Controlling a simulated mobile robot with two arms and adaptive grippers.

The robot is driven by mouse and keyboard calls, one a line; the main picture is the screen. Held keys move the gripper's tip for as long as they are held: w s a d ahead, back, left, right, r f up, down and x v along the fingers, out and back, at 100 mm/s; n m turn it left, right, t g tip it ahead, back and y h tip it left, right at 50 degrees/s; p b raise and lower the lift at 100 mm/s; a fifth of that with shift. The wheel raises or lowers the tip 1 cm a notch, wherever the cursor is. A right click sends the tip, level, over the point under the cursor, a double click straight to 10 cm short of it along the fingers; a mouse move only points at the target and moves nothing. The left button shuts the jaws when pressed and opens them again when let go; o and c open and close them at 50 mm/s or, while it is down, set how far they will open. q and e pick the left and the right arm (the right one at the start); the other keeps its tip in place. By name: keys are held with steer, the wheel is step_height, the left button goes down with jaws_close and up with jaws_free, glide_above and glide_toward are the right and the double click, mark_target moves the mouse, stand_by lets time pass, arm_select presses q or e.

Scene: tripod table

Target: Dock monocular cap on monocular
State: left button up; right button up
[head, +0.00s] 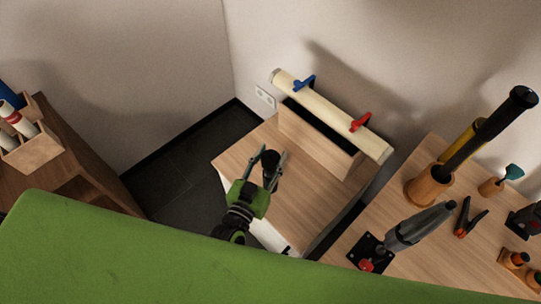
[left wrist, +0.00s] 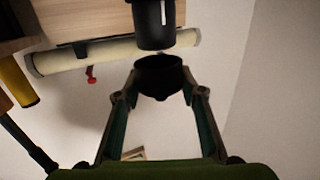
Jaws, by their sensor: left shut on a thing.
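My left gripper (head: 271,161) reaches over the small wooden table in the middle of the head view, its fingers around a dark piece. In the left wrist view the left gripper (left wrist: 160,88) is shut on the black, cup-shaped monocular cap (left wrist: 160,79). A black cylinder, which looks like the monocular (left wrist: 154,26), shows just above the cap in that picture, with a pale mark on its side. In the head view I cannot tell the monocular apart from the dark piece. My right gripper is not in view.
A cream roll (head: 330,113) with blue and red clamps lies on a wooden block at the table's back. A table (head: 405,270) on the right holds a grey stand-mounted tool, a wooden cup and a clamp. A wooden rack (head: 38,147) stands left.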

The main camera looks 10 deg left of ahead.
mark_target(270, 159)
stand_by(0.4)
arm_select(q)
steer(key=o, duration=0.5)
steer(key=shift+p+v, duration=1)
steer(key=shift+v, duration=1.9)
steer(key=shift+p+v, duration=0.65)
steer(key=shift+v, duration=2)
steer(key=shift+d, duration=0.1)
